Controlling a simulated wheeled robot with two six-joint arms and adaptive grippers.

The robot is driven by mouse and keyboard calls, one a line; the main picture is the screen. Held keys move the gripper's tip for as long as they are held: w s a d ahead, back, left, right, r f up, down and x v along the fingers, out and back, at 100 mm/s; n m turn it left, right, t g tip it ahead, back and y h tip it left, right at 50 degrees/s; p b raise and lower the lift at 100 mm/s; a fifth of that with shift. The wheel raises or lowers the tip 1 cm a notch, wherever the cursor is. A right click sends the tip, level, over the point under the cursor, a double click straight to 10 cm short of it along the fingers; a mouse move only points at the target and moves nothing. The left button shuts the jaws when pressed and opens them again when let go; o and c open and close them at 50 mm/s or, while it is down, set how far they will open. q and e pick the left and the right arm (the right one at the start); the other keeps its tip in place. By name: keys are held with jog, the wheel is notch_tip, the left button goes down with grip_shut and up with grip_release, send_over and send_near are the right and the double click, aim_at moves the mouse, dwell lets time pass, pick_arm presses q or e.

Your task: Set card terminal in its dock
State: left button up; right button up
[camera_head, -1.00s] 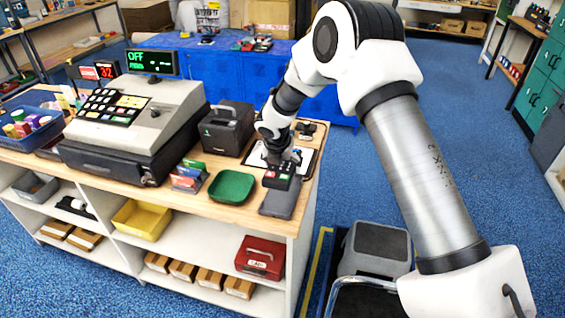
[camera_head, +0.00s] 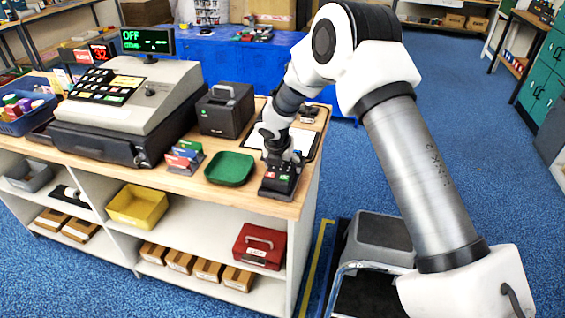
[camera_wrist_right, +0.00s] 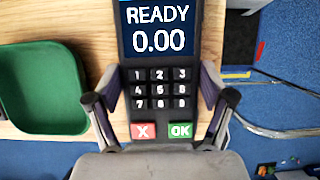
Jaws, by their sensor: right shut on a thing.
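The card terminal (camera_head: 284,170) is dark, with red and green keys, near the counter's front right corner. In the right wrist view its screen (camera_wrist_right: 158,32) reads READY 0.00 above the keypad. My right gripper (camera_head: 281,157) is shut on the terminal; in the wrist view its fingers (camera_wrist_right: 160,108) clasp the sides of the keypad part. The dark grey dock (camera_head: 273,192) lies under the terminal and is mostly covered by it. I cannot tell whether the terminal is seated or just above it. My left gripper is not in view.
A green tray (camera_head: 230,168) sits close left of the dock, with a card rack (camera_head: 184,158) beyond it. A black printer (camera_head: 225,110) and a cash register (camera_head: 130,105) stand further left. A clipboard (camera_head: 308,140) lies behind. The counter's right edge is close.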

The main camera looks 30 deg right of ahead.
dwell(0.6)
jog(key=shift+p, duration=0.35)
jog(key=o, duration=0.8)
jog(key=shift+a, duration=0.1)
jog(key=shift+o, duration=0.2)
jog(key=v, duration=1.2)
